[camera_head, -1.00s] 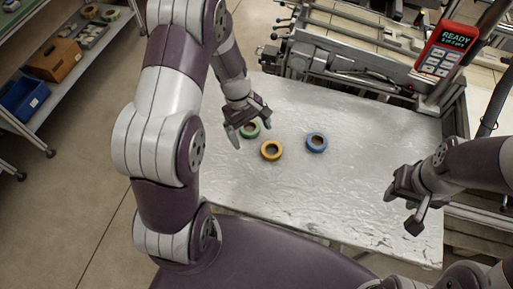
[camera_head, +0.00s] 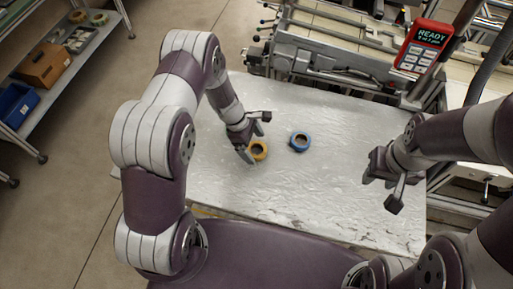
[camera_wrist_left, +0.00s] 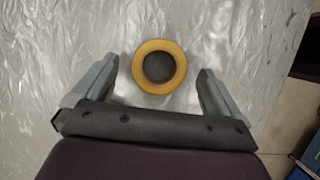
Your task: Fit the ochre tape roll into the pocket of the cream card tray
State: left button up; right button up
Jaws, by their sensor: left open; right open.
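The ochre tape roll (camera_head: 259,150) lies flat on the silvery table, partly hidden by my left gripper in the head view. In the left wrist view the ochre roll (camera_wrist_left: 159,67) shows whole, with a dark centre. My left gripper (camera_head: 255,138) is open at the roll. In the wrist view its fingers (camera_wrist_left: 158,82) stand one on each side, with gaps to the roll. My right gripper (camera_head: 381,188) is open and empty above the table's right side. I see no cream card tray in these views.
A metal machine with a red READY display (camera_head: 422,47) stands along the table's back edge. Shelves with a blue bin (camera_head: 16,104) stand at far left. The table's front middle is clear.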

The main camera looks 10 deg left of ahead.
pick_arm(q)
jog(key=shift+x, duration=0.8)
jog(key=c, duration=1.2)
jog(key=shift+r, duration=0.1)
